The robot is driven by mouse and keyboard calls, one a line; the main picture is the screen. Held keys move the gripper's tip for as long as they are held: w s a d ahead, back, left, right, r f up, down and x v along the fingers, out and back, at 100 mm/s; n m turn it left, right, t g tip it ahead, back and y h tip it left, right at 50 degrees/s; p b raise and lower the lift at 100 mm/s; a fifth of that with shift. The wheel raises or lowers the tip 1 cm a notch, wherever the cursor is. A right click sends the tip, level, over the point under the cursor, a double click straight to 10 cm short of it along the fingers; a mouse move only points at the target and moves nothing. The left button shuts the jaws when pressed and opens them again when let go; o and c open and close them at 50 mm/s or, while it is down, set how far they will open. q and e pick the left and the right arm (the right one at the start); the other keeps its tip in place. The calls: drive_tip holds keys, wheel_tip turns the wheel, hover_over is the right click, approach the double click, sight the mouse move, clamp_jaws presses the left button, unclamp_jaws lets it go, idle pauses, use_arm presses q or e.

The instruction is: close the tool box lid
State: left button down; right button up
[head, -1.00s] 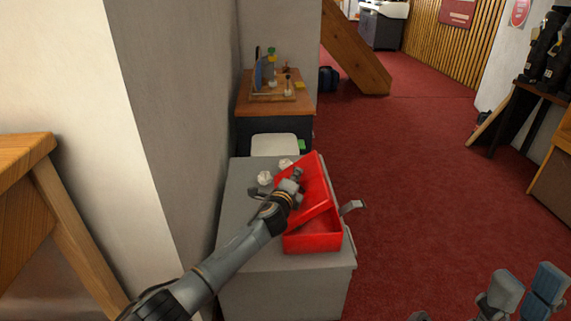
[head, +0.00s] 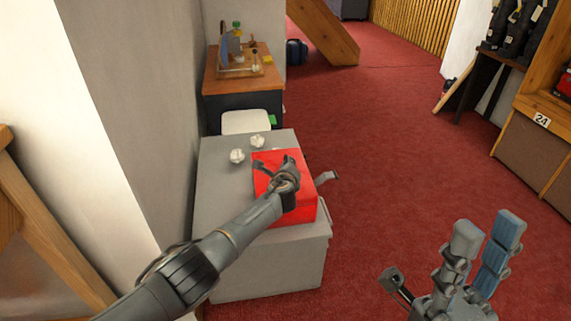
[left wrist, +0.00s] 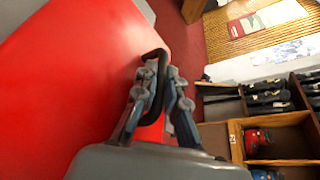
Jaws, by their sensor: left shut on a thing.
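The red tool box (head: 308,216) sits on a grey cabinet (head: 222,195). Its red lid (head: 300,203) lies down over the box and looks closed or nearly so; any small gap is too fine to tell. My left gripper (head: 287,178) is at the lid, shut on its black handle. In the left wrist view the handle (left wrist: 160,62) is between the fingers of the left gripper (left wrist: 165,85), with the red lid (left wrist: 75,75) beside it. My right gripper (head: 442,262) is at the lower right, open and empty, away from the box.
A grey metal piece (head: 328,177) sticks out right of the box. A white stool (head: 246,121) and a wooden desk (head: 240,82) stand behind. Red floor at right is clear.

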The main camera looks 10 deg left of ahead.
use_arm(q)
drive_tip(key=shift+f, duration=0.1)
idle(0.3)
drive_tip(key=c, duration=1.7)
unclamp_jaws()
drive_tip(key=shift+v, duration=5.95)
